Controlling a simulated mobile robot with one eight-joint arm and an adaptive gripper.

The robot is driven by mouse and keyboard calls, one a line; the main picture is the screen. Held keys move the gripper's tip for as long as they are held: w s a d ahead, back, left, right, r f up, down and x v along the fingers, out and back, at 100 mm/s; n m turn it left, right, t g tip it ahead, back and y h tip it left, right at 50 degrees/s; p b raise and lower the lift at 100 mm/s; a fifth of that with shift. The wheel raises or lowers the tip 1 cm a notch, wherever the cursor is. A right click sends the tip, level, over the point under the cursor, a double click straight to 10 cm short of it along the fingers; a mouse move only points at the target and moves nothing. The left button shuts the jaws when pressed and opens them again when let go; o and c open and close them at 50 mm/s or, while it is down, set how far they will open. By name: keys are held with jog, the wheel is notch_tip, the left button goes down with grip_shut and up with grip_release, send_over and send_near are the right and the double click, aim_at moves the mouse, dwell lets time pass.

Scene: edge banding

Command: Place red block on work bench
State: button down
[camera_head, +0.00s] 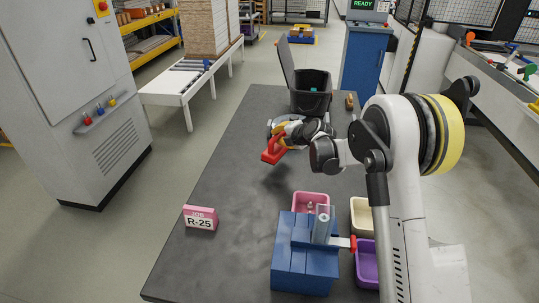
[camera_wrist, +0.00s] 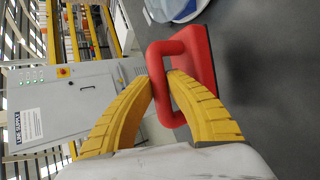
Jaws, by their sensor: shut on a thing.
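The red block (camera_head: 272,151) has a loop-like handle and is held by my gripper (camera_head: 285,139) over the dark work bench (camera_head: 185,258), on its far half. A soft shadow lies on the bench below it, so it seems to be off the surface. In the wrist view, the yellow fingers of my gripper (camera_wrist: 160,88) are shut on the handle of the red block (camera_wrist: 198,58). The dark bench top (camera_wrist: 265,75) shows at the right of that view.
A black lidded bin (camera_head: 311,97) stands at the bench's far end. A blue fixture (camera_head: 305,262), a pink bin (camera_head: 311,198), a cream bin (camera_head: 361,216) and a purple bin (camera_head: 367,265) stand near. A pink R-25 sign (camera_head: 200,218) is at left. The middle-left bench is clear.

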aim_at(267, 152)
jog(key=a+f, duration=0.2)
jog(key=a, duration=0.1)
jog(key=s+a+f+b, duration=0.1)
jog(key=shift+a, duration=0.2)
notch_tip(267, 152, down, 4)
jog(key=shift+r+b, duration=0.1)
jog(key=shift+b, duration=1)
jog(key=shift+r, duration=0.1)
jog(key=c, duration=1.4)
grip_release()
